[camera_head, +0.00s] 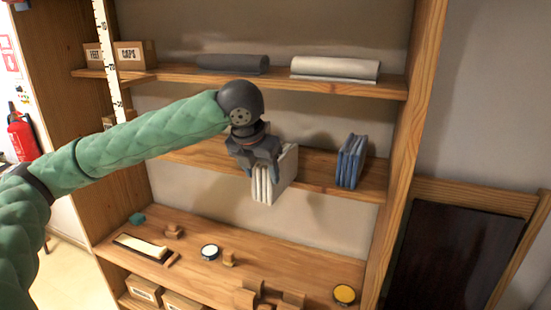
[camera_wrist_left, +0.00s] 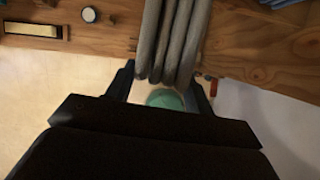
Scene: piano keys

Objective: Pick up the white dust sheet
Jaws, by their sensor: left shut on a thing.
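The white dust sheet (camera_head: 274,178) is a folded, upright stack of pale layers at the middle shelf's front edge. My left gripper (camera_head: 262,168) is at its left side, shut on it. In the left wrist view the folded sheet (camera_wrist_left: 173,40) runs up between the two fingers (camera_wrist_left: 166,88), with its rounded folds facing me. I cannot tell whether its underside still touches the shelf. My right gripper is not in view.
A blue folded stack (camera_head: 351,161) stands to the right on the middle shelf (camera_head: 315,170). Rolled cloths (camera_head: 335,68) lie on the shelf above. Tins, wooden blocks and a tray (camera_head: 141,247) sit on the lower shelf. A dark panel (camera_head: 455,258) leans at the right.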

